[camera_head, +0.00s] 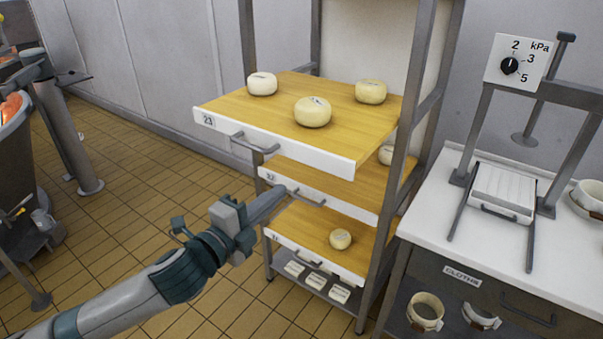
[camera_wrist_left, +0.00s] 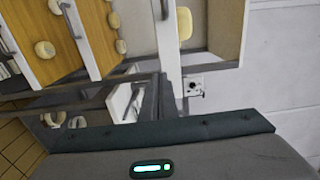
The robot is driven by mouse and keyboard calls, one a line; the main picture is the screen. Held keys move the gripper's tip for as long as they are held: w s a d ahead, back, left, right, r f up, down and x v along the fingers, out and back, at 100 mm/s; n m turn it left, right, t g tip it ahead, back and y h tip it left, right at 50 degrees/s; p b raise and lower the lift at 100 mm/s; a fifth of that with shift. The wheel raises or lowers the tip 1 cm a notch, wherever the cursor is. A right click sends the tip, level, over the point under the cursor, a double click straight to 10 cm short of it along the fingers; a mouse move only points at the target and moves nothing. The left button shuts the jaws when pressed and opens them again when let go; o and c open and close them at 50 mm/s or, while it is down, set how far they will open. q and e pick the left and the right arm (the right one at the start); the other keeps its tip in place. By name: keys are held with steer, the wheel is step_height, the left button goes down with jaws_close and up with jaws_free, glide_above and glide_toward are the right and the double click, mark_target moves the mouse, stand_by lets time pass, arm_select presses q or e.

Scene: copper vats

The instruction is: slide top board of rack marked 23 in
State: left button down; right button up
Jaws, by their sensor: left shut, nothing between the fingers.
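The top board (camera_head: 240,103), a wooden board with a white front edge labelled 23, sticks out of the front of the metal rack (camera_head: 409,105). Three pale cheese wheels, one of them at the front (camera_head: 312,111), rest on it. A grey bar handle (camera_head: 256,145) is on its front edge. My left gripper (camera_head: 282,192) is shut and empty, below the board's front and apart from its handle in the picture. In the left wrist view the board's white front (camera_wrist_left: 167,55) appears on end beyond the dark fingers (camera_wrist_left: 158,88). My right gripper is out of view.
A middle board (camera_head: 340,184) and a lower board (camera_head: 300,227) sit under it. On the right is a white counter (camera_head: 430,219) with a press frame, a dial panel (camera_head: 515,61) and a drawer marked CLOTHS. Tiled floor (camera_head: 135,165) is open at left.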

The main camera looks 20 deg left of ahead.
mark_target(310, 165)
arm_select(q)
steer(key=p+x, duration=0.2)
steer(key=x, duration=0.6)
steer(key=shift+w+d+r+p, duration=0.1)
steer(key=shift+w+p, duration=0.2)
steer(key=shift+p, duration=0.1)
steer(key=shift+w+d, duration=0.25)
steer(key=shift+w, duration=0.4)
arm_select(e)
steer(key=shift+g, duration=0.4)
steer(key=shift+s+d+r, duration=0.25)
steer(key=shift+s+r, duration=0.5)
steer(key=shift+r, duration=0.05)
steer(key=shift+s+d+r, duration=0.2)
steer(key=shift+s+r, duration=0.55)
